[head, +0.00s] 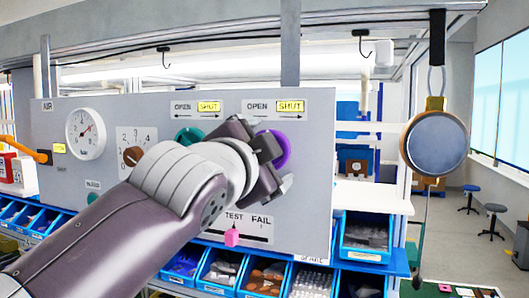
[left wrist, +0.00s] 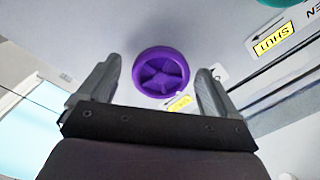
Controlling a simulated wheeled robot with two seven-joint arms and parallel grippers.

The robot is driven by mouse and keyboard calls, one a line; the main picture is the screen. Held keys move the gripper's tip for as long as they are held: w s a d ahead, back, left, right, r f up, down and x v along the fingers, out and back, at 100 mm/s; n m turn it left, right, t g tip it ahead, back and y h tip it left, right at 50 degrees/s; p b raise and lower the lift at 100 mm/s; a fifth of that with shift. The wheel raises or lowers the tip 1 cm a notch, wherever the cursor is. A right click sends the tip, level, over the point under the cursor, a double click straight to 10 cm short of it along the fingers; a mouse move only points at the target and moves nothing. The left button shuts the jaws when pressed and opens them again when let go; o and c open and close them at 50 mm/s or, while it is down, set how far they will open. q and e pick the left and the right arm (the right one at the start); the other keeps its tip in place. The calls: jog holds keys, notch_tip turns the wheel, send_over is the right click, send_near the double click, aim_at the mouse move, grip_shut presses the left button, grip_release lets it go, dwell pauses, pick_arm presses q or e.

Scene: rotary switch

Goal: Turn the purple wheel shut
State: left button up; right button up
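The purple wheel (head: 282,149) is on the grey panel's right part, partly hidden behind my left gripper (head: 274,160) in the head view. Above it is an OPEN/SHUT label (head: 273,107) with SHUT in yellow and an arrow to the right. In the left wrist view the whole spoked face of the purple wheel (left wrist: 161,72) shows between the two fingers. My left gripper (left wrist: 158,70) is open, one finger on each side of the wheel, with visible gaps. I cannot tell whether the fingertips reach the rim's depth. My right gripper is not in view.
A teal wheel (head: 190,135) with its own label is left of the purple one. The grey panel (head: 312,200) also holds a dial gauge (head: 86,134), a brown knob (head: 132,156) and a pink slider (head: 232,237). Blue bins (head: 366,236) stand below. A round pan-like object (head: 436,143) hangs at right.

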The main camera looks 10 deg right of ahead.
pick_arm(q)
jog(key=b+v, duration=0.6)
jog(key=v, duration=0.6)
jog(key=shift+s+a, duration=0.2)
